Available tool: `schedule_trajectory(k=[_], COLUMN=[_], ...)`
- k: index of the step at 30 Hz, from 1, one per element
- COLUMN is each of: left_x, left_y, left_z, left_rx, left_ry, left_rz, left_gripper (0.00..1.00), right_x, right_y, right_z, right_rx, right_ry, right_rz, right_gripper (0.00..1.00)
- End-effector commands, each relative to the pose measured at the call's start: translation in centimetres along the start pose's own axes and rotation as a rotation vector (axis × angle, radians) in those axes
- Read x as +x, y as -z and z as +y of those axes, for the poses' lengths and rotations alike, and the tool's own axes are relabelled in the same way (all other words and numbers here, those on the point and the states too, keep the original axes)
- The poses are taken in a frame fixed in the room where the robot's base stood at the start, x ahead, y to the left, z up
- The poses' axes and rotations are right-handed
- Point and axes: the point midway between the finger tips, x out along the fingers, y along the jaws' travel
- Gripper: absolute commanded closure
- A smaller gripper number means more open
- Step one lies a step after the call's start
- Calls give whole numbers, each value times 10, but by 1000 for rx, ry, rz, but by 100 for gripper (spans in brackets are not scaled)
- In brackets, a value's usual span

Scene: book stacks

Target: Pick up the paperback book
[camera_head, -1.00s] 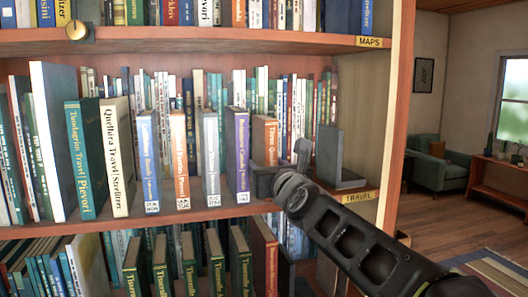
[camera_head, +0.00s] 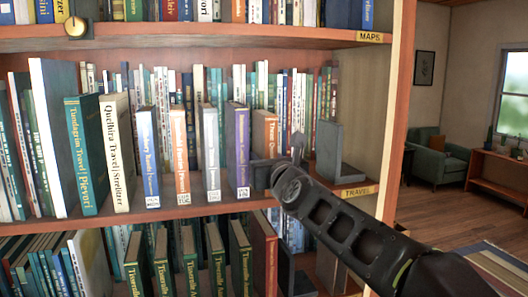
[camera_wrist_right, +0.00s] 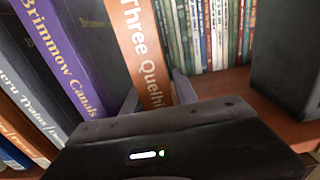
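An orange book (camera_head: 265,137) lettered "Three Quel…" stands upright on the middle shelf; its spine fills the top middle of the right wrist view (camera_wrist_right: 145,60). Its lower part is hidden by my right gripper (camera_head: 280,165). In the wrist view the right fingers (camera_wrist_right: 157,95) straddle the lower spine, one on each side. They look open, with no clear grip; contact is hard to tell. The book is still in its place. Which book is the paperback is not marked. My left gripper is not in view.
A purple-spined book (camera_head: 242,150) stands close on the left, with several more books beyond it. A dark bookend (camera_head: 328,155) stands on the right. Smaller books line the back. The shelf above (camera_head: 200,38) and the side post (camera_head: 395,110) bound the space.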

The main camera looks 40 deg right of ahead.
Motion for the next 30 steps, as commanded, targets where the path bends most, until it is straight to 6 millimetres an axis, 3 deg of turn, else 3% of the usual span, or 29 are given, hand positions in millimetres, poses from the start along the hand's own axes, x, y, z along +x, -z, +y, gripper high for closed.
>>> schedule_trajectory(k=[12, 30], left_x=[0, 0], left_y=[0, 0], left_z=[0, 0], left_rx=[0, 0], left_ry=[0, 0], left_rz=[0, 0], left_gripper=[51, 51], right_x=[0, 0], right_y=[0, 0], right_z=[0, 0], right_rx=[0, 0], right_ry=[0, 0], right_rz=[0, 0], right_gripper=[100, 100])
